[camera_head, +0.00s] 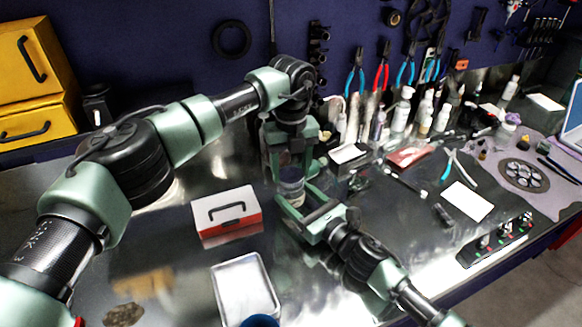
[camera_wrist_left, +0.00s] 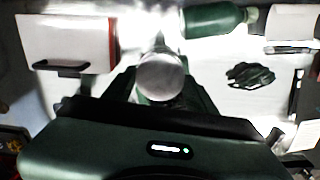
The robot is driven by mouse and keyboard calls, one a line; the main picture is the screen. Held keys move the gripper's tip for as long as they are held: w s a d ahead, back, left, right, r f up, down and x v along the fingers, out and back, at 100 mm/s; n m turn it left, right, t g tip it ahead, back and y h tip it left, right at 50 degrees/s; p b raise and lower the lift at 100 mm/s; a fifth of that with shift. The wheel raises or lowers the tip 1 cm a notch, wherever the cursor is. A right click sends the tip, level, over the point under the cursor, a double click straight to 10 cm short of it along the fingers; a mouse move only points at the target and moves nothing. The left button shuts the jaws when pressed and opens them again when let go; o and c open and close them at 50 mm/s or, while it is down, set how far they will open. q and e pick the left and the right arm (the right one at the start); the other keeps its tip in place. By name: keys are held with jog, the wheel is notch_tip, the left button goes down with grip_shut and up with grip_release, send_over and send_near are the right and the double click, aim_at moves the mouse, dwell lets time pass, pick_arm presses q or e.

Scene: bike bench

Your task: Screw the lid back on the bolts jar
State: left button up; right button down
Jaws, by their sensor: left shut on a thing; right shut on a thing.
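The clear bolts jar (camera_head: 292,191) stands upright on the metal bench, partly hidden by both grippers. My right gripper (camera_head: 293,198) comes in low from the right and is shut on the jar's body. My left gripper (camera_head: 289,172) points straight down above the jar and is shut on the lid. The lid shows as a round grey disc (camera_wrist_left: 160,76) between the fingers in the left wrist view. The lid sits at the top of the jar; I cannot tell whether it is seated on the thread.
A red and white box with a black handle (camera_head: 226,213) and a pale tray (camera_head: 244,289) stand to the left and front. Bottles (camera_head: 401,110) and a dark red item (camera_head: 408,156) crowd the back right. Pliers (camera_head: 457,165) and a white card (camera_head: 467,201) lie right.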

pick_arm(q)
jog(key=shift+f, duration=0.4)
